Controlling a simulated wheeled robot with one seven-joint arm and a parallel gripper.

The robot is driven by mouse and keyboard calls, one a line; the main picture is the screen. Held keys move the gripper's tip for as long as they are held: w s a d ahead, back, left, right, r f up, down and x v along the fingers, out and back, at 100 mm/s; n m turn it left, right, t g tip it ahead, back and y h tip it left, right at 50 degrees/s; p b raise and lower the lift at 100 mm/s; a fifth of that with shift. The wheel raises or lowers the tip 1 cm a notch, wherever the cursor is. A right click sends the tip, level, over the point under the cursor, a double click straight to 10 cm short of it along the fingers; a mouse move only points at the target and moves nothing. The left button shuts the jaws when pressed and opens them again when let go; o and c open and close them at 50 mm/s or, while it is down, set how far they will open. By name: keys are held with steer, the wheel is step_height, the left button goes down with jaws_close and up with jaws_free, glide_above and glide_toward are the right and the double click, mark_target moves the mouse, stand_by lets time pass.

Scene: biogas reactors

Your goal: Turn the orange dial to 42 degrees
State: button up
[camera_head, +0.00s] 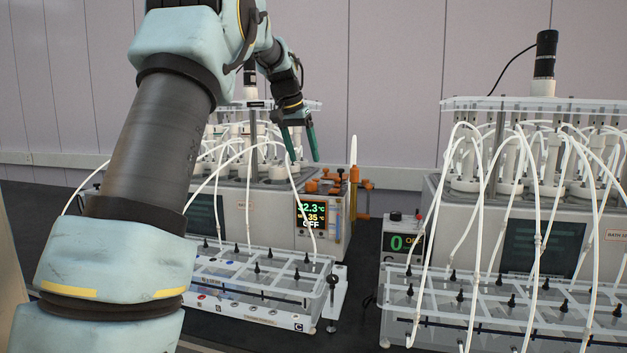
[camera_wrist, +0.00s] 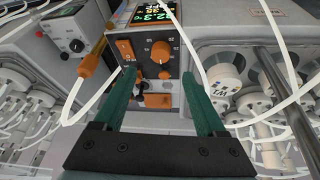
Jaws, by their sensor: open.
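The orange dial (camera_wrist: 161,52) sits on a dark panel face in the wrist view, with a printed number scale around it. Its exact setting is too small to read. My gripper (camera_wrist: 158,76) is open, with its two green fingers apart and nothing between them. The dial appears between and beyond the fingertips in the picture, with no visible contact. In the head view my gripper (camera_head: 304,159) hangs above the bath unit. The unit's display (camera_head: 311,214) reads about 32.3 °C, 35 °C and OFF. I cannot make out the dial clearly there.
A second orange knob (camera_wrist: 125,48) and an orange rectangular part (camera_wrist: 158,100) are close to the dial. An orange fitting with a white tube (camera_wrist: 88,65) stands to the left. Bottles with tubes (camera_wrist: 225,75) crowd the right. A second reactor unit (camera_head: 530,215) stands at the right.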

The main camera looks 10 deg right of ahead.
mark_target(311, 182)
steer(key=p+x, duration=0.1)
steer(key=x, duration=0.7)
steer(key=shift+f+p, duration=0.3)
steer(key=shift+p, duration=0.05)
jaws_close()
